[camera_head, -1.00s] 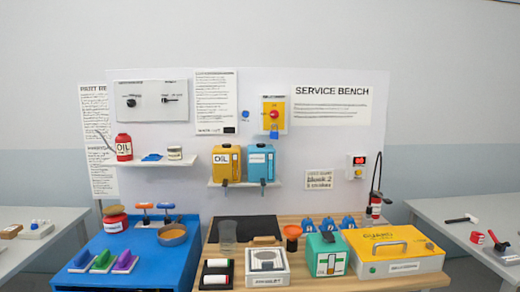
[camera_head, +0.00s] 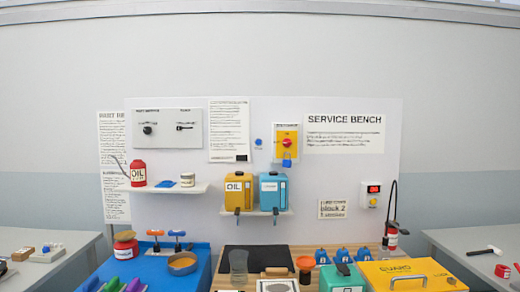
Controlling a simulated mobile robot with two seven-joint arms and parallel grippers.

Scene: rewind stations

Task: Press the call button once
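No part labelled as a call button can be read at this size. A small round blue button (camera_head: 258,142) is on the back panel, left of a yellow plate (camera_head: 287,135) with a red knob (camera_head: 286,143) and a blue padlock-like piece hanging below it. A white box (camera_head: 371,194) with a red lit display and a small round button beneath it is at the panel's lower right. Neither of my grippers is in view.
The yellow oil can (camera_head: 238,192) and the blue can (camera_head: 273,191) stand on a small shelf. A blue table (camera_head: 150,268) at left and a wooden bench at right hold tools and boxes. A yellow case (camera_head: 412,275) is at front right. Side tables flank them.

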